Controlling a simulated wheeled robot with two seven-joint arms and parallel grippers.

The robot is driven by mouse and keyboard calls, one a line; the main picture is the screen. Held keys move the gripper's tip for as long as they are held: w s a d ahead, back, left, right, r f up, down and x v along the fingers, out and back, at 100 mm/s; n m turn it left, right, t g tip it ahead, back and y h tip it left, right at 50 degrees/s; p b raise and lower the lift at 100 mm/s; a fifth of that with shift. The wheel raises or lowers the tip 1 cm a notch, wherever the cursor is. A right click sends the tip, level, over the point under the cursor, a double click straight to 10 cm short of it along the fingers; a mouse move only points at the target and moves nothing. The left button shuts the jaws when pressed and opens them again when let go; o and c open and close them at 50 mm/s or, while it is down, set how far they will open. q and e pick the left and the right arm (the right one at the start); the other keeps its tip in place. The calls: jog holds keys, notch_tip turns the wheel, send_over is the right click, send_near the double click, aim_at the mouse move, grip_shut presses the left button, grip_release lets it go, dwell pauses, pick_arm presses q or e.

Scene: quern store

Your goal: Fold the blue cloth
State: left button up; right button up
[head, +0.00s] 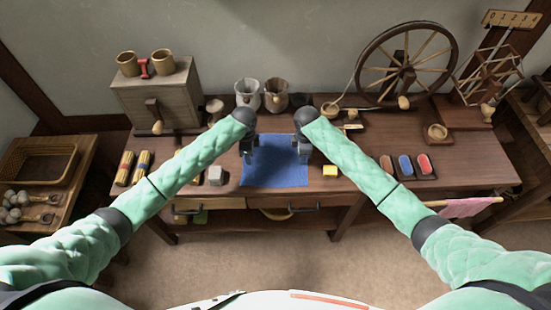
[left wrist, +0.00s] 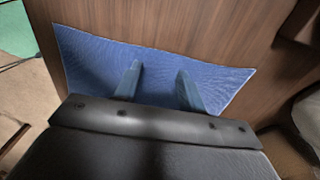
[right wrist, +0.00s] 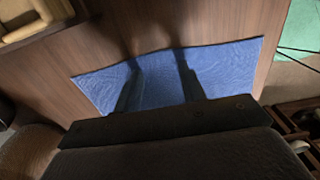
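The blue cloth (head: 275,172) lies spread flat on the brown table, with its near edge by the table's front edge. It also shows in the left wrist view (left wrist: 95,60) and the right wrist view (right wrist: 225,65). My left gripper (head: 250,160) is over the cloth's left part, its two fingers apart with only cloth showing between them (left wrist: 155,75). My right gripper (head: 304,157) is over the cloth's right part, its fingers also apart and empty (right wrist: 160,68). I cannot tell whether the fingertips touch the cloth.
Two jugs (head: 247,93) (head: 276,95) stand behind. A spinning wheel (head: 405,65) stands at the back right, a wooden cabinet (head: 158,95) at the back left. Coloured blocks (head: 405,166) lie at the right.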

pick_arm(q)
grip_shut()
pick_arm(e)
grip_shut()
jog(key=shift+f, duration=0.1)
pick_arm(q)
jog(key=shift+r, duration=0.15)
pick_arm(e)
jog(key=shift+r, duration=0.2)
